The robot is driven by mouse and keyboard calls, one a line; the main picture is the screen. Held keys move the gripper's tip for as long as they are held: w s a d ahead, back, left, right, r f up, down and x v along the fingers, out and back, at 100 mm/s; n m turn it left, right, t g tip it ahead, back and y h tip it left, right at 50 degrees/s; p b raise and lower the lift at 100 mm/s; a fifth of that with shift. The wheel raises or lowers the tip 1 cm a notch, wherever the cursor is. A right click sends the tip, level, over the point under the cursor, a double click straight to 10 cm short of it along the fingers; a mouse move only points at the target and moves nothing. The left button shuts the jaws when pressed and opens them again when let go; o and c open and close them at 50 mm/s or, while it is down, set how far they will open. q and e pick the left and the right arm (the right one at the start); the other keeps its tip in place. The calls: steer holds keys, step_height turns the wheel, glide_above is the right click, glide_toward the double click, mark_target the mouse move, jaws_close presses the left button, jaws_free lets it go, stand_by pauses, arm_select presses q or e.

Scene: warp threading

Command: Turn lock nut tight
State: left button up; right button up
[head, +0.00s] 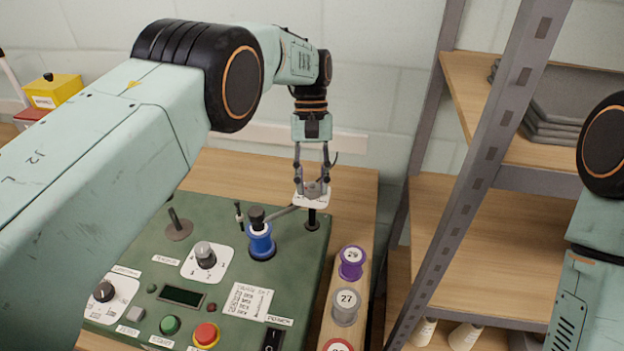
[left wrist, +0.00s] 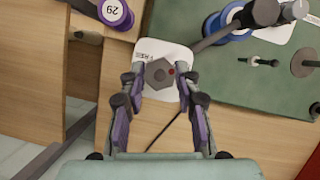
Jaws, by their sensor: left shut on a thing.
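The lock nut (left wrist: 158,73) is a grey hexagonal piece on a small white labelled plate (left wrist: 176,55). In the head view the nut (head: 314,188) is small and partly covered by the fingers, on top of a black post (head: 312,216) at the back right corner of the green panel. My left gripper (head: 313,180) points down from above and is shut on the nut, with one finger on each side in the left wrist view (left wrist: 159,78). My right gripper is out of view; only part of that arm shows at the right edge.
A blue spool (head: 261,240) with a black top stands left of the post, with a grey bar between them. The green panel (head: 225,235) carries knobs and buttons. Numbered spools (head: 345,306) line a wooden strip. A metal-framed shelf (head: 480,160) stands at right.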

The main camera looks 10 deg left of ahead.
mark_target(312, 185)
arm_select(q)
steer(key=shift+w+r, duration=0.1)
steer(key=shift+r, duration=0.05)
steer(key=o, duration=1.1)
steer(key=shift+o, duration=0.2)
step_height(312, 185, up, 10)
